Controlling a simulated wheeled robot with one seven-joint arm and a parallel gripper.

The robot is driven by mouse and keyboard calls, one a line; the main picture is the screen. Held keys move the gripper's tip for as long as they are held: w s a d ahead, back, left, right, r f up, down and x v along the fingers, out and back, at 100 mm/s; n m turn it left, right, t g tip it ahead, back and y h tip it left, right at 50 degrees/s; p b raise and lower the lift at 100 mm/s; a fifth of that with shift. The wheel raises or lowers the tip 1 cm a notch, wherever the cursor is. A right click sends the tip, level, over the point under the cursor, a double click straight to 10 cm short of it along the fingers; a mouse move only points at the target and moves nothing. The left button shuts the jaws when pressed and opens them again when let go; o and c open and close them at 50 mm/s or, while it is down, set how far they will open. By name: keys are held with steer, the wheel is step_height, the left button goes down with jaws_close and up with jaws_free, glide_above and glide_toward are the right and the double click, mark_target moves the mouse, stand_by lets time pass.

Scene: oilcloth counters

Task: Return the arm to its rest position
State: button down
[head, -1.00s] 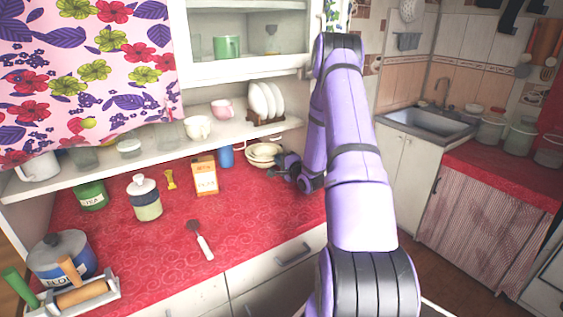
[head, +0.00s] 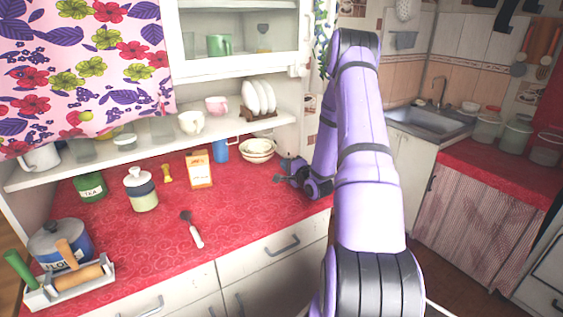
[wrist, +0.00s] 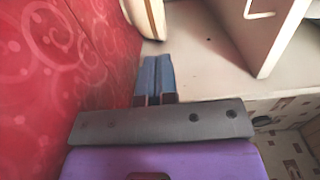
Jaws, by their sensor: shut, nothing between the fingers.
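My gripper (head: 281,178) is at the right end of the red counter (head: 120,240) in the head view, low over the cloth and to the right of the stacked bowls. In the wrist view my gripper (wrist: 156,75) has its two blue-grey fingers side by side, shut and empty. My purple arm reaches up and over from the lower right in the head view and hides part of the counter's right end.
Stacked cream bowls (head: 258,149) stand close to my gripper. A blue cup (head: 220,151), an orange-and-white carton (head: 199,170) and a brush (head: 192,230) are further left. A shelf (head: 150,146) overhangs the counter's back. The sink (head: 430,121) is at right.

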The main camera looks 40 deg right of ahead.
steer(key=shift+s+a, duration=0.25)
steer(key=shift+s, duration=1.05)
steer(key=shift+s+a, duration=0.25)
steer(key=shift+s, duration=1.05)
steer(key=w+a+r+n+g, duration=0.1)
steer(key=a+r+n+g, duration=0.3)
steer(key=a+r+n, duration=0.5)
steer(key=w+a+r+n+g, duration=0.1)
steer(key=a+r+n+g, duration=0.15)
steer(key=a+r, duration=0.75)
steer(key=s+a+r+n+g+y, duration=0.1)
steer(key=s+a+r, duration=0.3)
steer(key=s, duration=0.5)
steer(key=s+a+r+n+g+y, duration=0.1)
steer(key=s+a+r+n+g, duration=0.2)
steer(key=s+a, duration=0.3)
steer(key=s+a+r+n+g+y, duration=0.1)
steer(key=s+a+r+n, duration=0.3)
steer(key=s, duration=0.8)
steer(key=shift+a+r+g, duration=0.55)
steer(key=shift+a+r, duration=0.3)
steer(key=shift+a, duration=0.15)
steer(key=shift+n, duration=0.25)
